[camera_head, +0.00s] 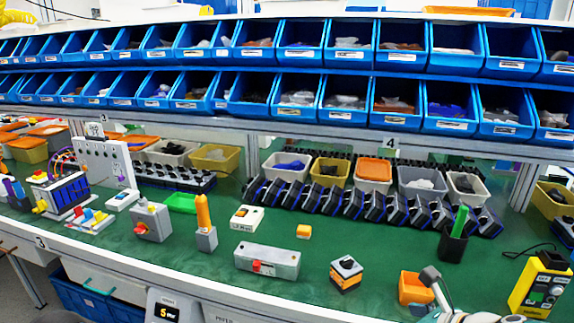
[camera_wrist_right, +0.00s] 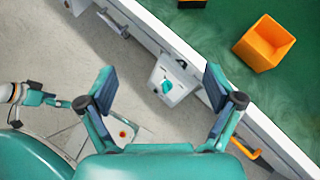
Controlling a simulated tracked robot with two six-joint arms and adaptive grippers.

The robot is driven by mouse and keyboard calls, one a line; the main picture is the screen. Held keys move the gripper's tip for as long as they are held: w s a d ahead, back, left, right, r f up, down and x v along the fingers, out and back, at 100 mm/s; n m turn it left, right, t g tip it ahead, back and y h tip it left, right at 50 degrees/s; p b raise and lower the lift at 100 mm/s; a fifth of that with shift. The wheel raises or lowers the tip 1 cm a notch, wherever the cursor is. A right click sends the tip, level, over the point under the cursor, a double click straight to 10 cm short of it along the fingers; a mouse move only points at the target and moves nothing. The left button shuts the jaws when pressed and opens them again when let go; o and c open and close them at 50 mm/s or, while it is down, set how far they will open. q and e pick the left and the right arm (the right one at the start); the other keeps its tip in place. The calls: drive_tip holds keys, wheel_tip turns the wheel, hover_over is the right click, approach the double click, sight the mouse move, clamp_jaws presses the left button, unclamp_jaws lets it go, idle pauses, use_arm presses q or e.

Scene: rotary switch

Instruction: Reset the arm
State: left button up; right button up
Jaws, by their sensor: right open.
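My right gripper (camera_wrist_right: 158,76) is open in the right wrist view, with nothing between its fingers. It hangs over the floor beside the front edge of the bench. Part of my right arm shows at the bottom right of the head view. The rotary switch (camera_head: 346,273), a small box with a black knob and an orange lower part, stands on the green bench, apart from my arm. A small teal and black part, apparently my left gripper (camera_wrist_right: 42,100), shows at the left of the right wrist view, too small to read its jaws.
An orange open box (camera_head: 415,288) stands on the bench near my right arm; it also shows in the right wrist view (camera_wrist_right: 264,44). A grey box with a red button (camera_head: 267,262) is left of the switch. A yellow device (camera_head: 540,285) stands at right. Blue bins line the shelves.

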drive_tip(key=s+a+f+n+g+p, duration=0.1)
drive_tip(key=s+a+f+n+g, duration=0.1)
drive_tip(key=s+f+n, duration=0.4)
drive_tip(key=s+a+f+n+g+p, duration=0.2)
drive_tip(key=s+f+n, duration=0.4)
drive_tip(key=f+n, duration=0.6)
drive_tip(key=s+a+f+n+g+p, duration=0.2)
drive_tip(key=s+a+f+n+g, duration=0.2)
drive_tip(key=f+n, duration=0.6)
drive_tip(key=shift+s+a+f+h, duration=0.4)
drive_tip(key=shift+s+a+f, duration=0.15)
drive_tip(key=shift+s, duration=0.65)
